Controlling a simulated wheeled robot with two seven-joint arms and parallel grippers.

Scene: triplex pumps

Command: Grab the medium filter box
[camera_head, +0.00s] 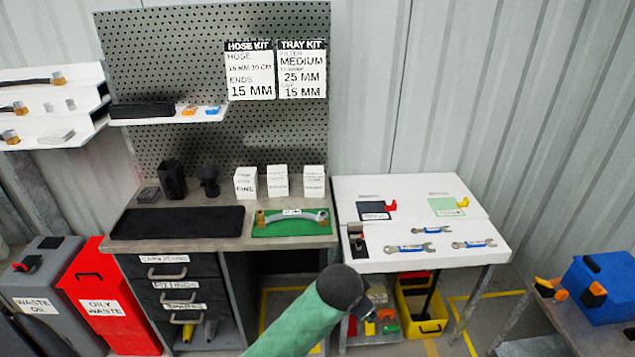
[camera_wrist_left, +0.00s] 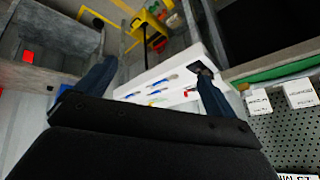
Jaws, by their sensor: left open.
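Three white filter boxes stand in a row at the back of the workbench in the head view. The left box (camera_head: 245,183) reads FINE. The labels of the middle box (camera_head: 277,181) and the right box (camera_head: 314,181) are too small to read, so I cannot tell which is medium. Two white boxes (camera_wrist_left: 258,101) (camera_wrist_left: 300,93) show at the right of the left wrist view, outside the jaws. My left gripper (camera_wrist_left: 157,67) is open, with nothing held between its fingers. My right gripper is not in view.
A green mat with a hose (camera_head: 292,222) lies before the boxes, beside a black mat (camera_head: 178,222). A pegboard (camera_head: 200,60) rises behind. A white table (camera_head: 385,262) with wrenches stands right. A green-sleeved arm link of mine crosses the lower middle.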

